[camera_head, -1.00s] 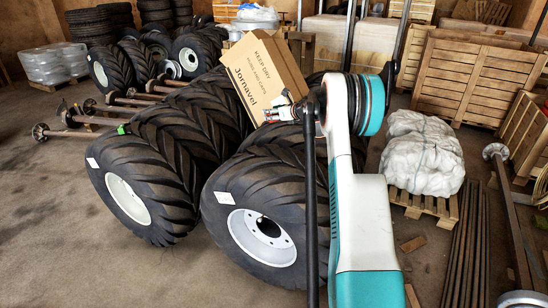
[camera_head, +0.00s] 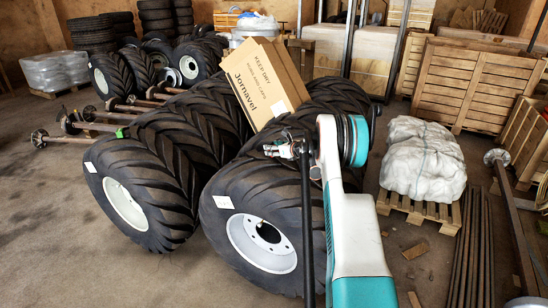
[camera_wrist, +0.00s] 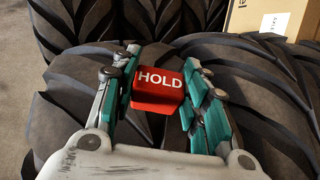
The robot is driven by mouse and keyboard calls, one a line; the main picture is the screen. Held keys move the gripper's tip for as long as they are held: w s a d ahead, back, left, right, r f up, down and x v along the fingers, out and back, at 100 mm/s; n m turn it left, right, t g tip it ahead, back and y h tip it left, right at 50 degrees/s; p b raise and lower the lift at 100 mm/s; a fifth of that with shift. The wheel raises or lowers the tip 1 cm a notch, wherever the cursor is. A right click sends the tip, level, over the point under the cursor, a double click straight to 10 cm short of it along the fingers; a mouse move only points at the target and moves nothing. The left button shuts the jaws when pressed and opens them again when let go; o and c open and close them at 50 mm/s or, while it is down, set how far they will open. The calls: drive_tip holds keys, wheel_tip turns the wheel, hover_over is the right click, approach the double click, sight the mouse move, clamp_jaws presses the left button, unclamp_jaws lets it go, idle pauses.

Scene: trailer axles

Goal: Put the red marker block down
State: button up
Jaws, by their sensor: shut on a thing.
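The red marker block (camera_wrist: 157,92), with white HOLD lettering, sits between the two teal-padded fingers in the wrist view. My gripper (camera_wrist: 161,62) is shut on it. In the head view my gripper (camera_head: 280,148) is low over the top of the front right tyre (camera_head: 232,185). The block is hard to make out there. Black tyre tread lies right below and around the block in the wrist view. I cannot tell whether the block touches the tyre.
A cardboard box (camera_head: 262,80) leans on the tyres just behind my gripper. Another large tyre (camera_head: 142,190) stands to the left. A pallet with a white wrapped bundle (camera_head: 423,158) is on the right. Bare floor (camera_head: 50,235) is open at the front left.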

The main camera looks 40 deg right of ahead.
drive_tip(key=shift+f+b, duration=0.35)
drive_tip(key=shift+f, duration=1.4)
drive_tip(key=shift+f, duration=0.15)
drive_tip(key=o, duration=1.1)
drive_tip(key=shift+c, duration=0.2)
drive_tip(key=shift+s+r, duration=0.1)
drive_tip(key=shift+r, duration=0.15)
drive_tip(key=p+v, duration=0.2)
drive_tip(key=v, duration=0.9)
drive_tip(key=shift+s+r, duration=0.15)
drive_tip(key=shift+s, duration=0.2)
